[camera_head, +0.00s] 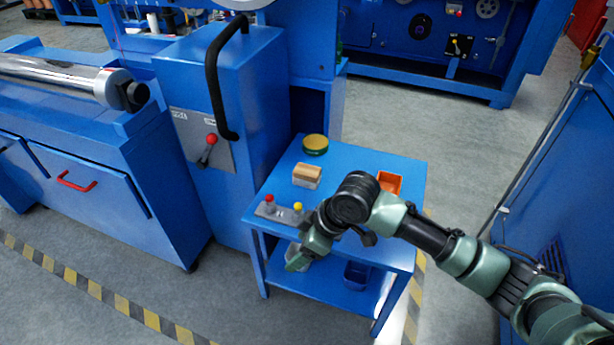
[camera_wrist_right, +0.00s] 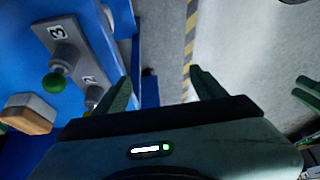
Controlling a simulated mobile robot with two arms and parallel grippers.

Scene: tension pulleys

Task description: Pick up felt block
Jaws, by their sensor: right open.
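The felt block (camera_head: 307,176), tan on top and pale grey below, sits on the blue cart's top (camera_head: 350,163). In the right wrist view the block (camera_wrist_right: 28,113) shows at the left edge, outside the jaws. My right gripper (camera_head: 298,262) hangs at the cart's front edge, in front of the block and apart from it. Its two fingers are spread, with nothing between them in the right wrist view (camera_wrist_right: 163,88). My left gripper is not in view.
A plate with red and yellow knobs (camera_head: 278,211) lies beside the gripper; a green knob (camera_wrist_right: 53,83) shows in the wrist view. A green-and-yellow tin (camera_head: 315,144) and an orange tray (camera_head: 390,182) are on the cart. A dark blue bin (camera_head: 356,275) stands on the lower shelf.

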